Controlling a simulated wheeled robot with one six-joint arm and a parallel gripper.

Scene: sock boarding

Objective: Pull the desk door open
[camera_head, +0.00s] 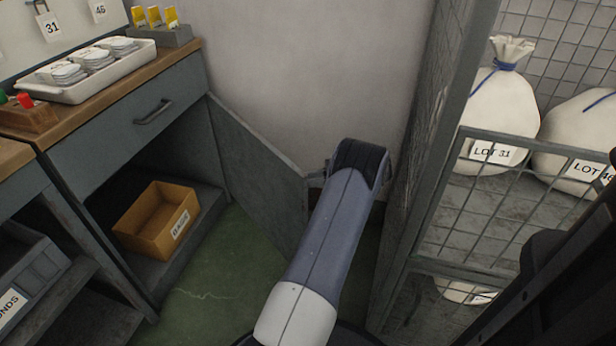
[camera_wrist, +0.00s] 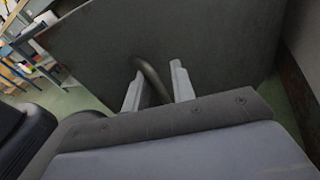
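The desk door (camera_head: 258,178) is a grey panel in the head view. It stands swung out wide from the right side of the desk (camera_head: 108,130), and the compartment behind it shows. In the wrist view the door (camera_wrist: 215,40) fills the upper middle. Its dark curved handle (camera_wrist: 152,80) lies between the two fingers of my gripper (camera_wrist: 158,88). The fingers are spread apart with gaps beside the handle. In the head view my arm hides the gripper and handle near the door's free edge.
A yellow box (camera_head: 158,222) sits inside the open compartment. A drawer handle (camera_head: 153,112) sticks out above it. A wire cage (camera_head: 425,190) with white sacks (camera_head: 497,115) stands close on the right. The wall is right behind the door. Green floor (camera_head: 215,275) is clear before the desk.

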